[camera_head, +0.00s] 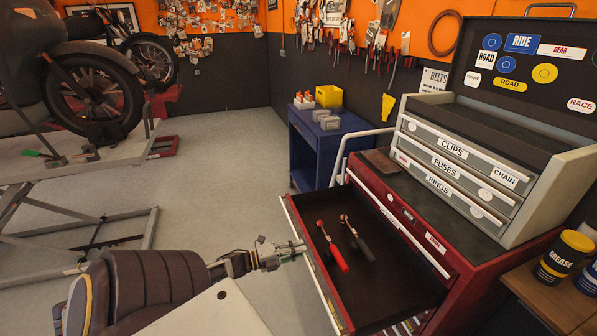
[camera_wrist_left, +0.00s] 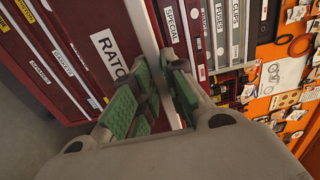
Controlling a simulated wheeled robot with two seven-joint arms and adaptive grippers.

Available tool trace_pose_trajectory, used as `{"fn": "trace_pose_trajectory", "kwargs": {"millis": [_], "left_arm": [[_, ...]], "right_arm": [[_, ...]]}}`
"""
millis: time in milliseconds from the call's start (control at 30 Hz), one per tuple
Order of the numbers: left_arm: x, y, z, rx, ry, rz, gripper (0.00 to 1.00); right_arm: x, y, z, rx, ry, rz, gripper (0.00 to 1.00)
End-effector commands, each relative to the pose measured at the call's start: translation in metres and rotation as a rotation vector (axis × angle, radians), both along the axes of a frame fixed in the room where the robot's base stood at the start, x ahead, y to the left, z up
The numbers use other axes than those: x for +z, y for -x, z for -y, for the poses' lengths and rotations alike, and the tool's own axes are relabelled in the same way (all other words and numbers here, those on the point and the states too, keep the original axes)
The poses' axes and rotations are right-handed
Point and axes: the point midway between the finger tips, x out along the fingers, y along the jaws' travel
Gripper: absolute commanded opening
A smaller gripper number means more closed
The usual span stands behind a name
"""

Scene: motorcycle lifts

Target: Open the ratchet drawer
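The ratchet drawer (camera_head: 398,292) of the red tool cabinet is pulled far out in the head view. Two ratchets lie inside, one with a red handle (camera_head: 338,258) and one with a dark handle (camera_head: 355,236). My left gripper (camera_head: 300,248) is at the drawer's pale front edge, coming from the left. In the left wrist view, the green-padded fingers of my left gripper (camera_wrist_left: 160,90) stand on either side of the pale edge strip (camera_wrist_left: 148,32), close against it. The drawer's label (camera_wrist_left: 110,54) shows partly as "RATC". My right gripper is not in view.
A grey chest with drawers labelled clips (camera_head: 453,148), fuses and rings stands on the cabinet. A blue cart (camera_head: 325,148) is behind. A grease can (camera_head: 564,257) stands at right.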

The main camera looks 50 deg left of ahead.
Motion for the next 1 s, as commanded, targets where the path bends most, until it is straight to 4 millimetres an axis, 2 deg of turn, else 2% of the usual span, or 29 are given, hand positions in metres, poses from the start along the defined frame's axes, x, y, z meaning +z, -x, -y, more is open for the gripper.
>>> {"fn": "trace_pose_trajectory", "kwargs": {"millis": [33,167,667,1000], "left_arm": [[-0.002,0.001,0.000,0.000,0.000,-0.003,0.19],[-0.001,0.000,0.000,0.000,-0.001,-0.002,0.35],[0.000,0.004,-0.002,0.000,0.000,-0.001,0.35],[-0.001,0.030,-0.012,0.001,0.000,-0.002,0.35]], "right_arm": [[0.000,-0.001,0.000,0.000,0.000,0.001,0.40],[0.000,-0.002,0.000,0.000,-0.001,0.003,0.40],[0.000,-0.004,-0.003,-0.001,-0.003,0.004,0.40],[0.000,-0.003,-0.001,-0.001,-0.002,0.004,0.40]]}}
